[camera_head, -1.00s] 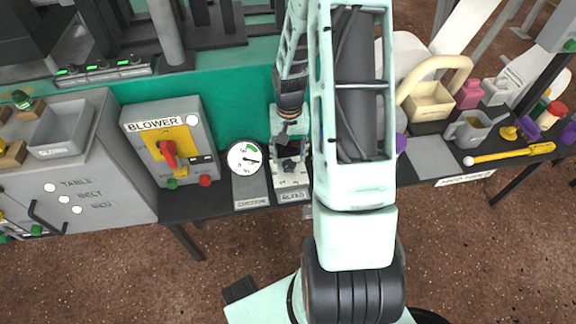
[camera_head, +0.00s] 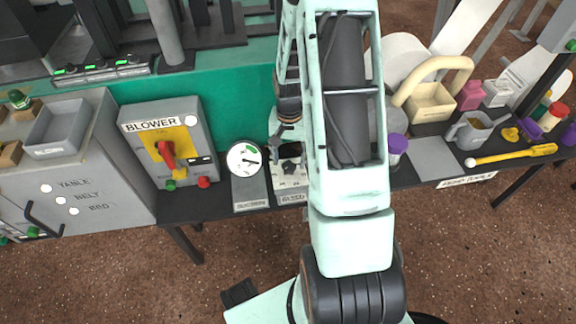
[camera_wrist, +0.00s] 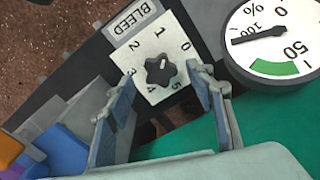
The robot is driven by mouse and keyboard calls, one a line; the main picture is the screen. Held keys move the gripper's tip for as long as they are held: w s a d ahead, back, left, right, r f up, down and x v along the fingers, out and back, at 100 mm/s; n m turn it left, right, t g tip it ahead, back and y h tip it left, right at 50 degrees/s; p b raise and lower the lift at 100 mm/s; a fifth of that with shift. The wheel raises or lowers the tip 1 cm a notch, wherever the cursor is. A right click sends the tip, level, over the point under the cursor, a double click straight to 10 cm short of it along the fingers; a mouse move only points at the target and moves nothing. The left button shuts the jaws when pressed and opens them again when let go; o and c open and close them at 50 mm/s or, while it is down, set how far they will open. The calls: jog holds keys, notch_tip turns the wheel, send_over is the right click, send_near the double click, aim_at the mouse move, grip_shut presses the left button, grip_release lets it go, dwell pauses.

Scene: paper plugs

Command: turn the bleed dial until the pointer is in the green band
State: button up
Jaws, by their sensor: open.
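The bleed dial is a black lobed knob (camera_wrist: 160,72) on a pale plate numbered 0 to 5, beside a BLEED label. Its light mark seems to point between 0 and 1. In the head view the dial plate (camera_head: 291,179) is partly covered by my arm. A round white gauge (camera_head: 245,158) stands left of it. In the wrist view the gauge (camera_wrist: 268,40) has a green band near 50, and its black pointer lies near 100, outside that band. My gripper (camera_wrist: 161,80) is open and empty, its fingers either side of the knob in view, apparently not touching it.
A grey BLOWER box (camera_head: 168,140) with a red switch stands left of the gauge. A purple-lidded container (camera_head: 396,150) and a grey jug (camera_head: 470,130) are to the right. A yellow-handled tool (camera_head: 515,153) lies at the right edge.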

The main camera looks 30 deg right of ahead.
aim_at(289, 169)
jog(key=shift+f+b, duration=0.75)
jog(key=shift+f, duration=0.55)
jog(key=shift+c, duration=0.2)
jog(key=c, duration=1.1)
